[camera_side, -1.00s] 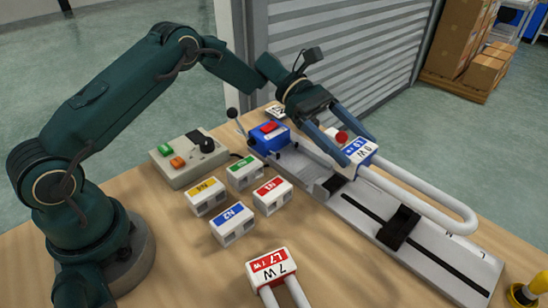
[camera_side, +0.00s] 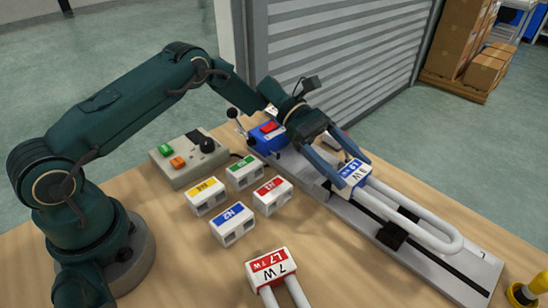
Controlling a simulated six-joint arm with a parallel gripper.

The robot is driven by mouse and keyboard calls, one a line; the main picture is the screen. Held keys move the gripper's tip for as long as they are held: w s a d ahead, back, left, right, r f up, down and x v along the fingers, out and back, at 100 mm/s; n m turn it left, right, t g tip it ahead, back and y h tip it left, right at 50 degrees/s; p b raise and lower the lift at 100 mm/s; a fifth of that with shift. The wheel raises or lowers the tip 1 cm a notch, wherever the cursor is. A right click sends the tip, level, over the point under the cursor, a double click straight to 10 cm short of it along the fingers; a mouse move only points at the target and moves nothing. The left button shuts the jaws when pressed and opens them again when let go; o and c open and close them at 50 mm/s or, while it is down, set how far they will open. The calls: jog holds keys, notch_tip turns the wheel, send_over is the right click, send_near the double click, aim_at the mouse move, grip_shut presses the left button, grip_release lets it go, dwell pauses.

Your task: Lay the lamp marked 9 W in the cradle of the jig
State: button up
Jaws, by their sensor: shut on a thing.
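The lamp marked 9 W (camera_side: 354,174) has a white base with a blue label and a long white U-shaped tube (camera_side: 420,221). My gripper (camera_side: 352,170) is shut on its base. The lamp lies lengthwise along the grey jig (camera_side: 462,262), low over its slotted plate. The tube passes over or onto a black block (camera_side: 393,236) on the slot. I cannot tell whether the lamp touches the jig's supports. The cradle under the base is mostly hidden by my gripper and the lamp.
A lamp marked 7 W (camera_side: 270,266) with a red label lies at the front. Several labelled white blocks, such as N2 (camera_side: 233,222), stand left of the jig. A control box (camera_side: 188,157) and a blue lever unit (camera_side: 267,137) are behind them. A yellow-black post (camera_side: 529,290) stands at the right.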

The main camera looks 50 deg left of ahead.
jog(key=shift+f, duration=0.2)
jog(key=o, duration=1.5)
jog(key=shift+c, duration=0.2)
jog(key=shift+r, duration=0.35)
jog(key=r+v, duration=0.1)
jog(key=v, duration=1.1)
jog(key=s+d+r+m+y, duration=0.3)
jog(key=s+r+m+y, duration=0.4)
jog(key=s+m+y, duration=0.15)
jog(key=s+a+f+m+t+y, duration=0.1)
jog(key=s+a+m+t+y, duration=0.1)
jog(key=s+m, duration=0.2)
jog(key=s+a+f+m+t+y, duration=0.1)
jog(key=s+m, duration=0.4)
jog(key=s, duration=0.6)
jog(key=shift+a+t+y, duration=0.65)
jog(key=shift+t+y, duration=0.65)
jog(key=shift+y, duration=0.05)
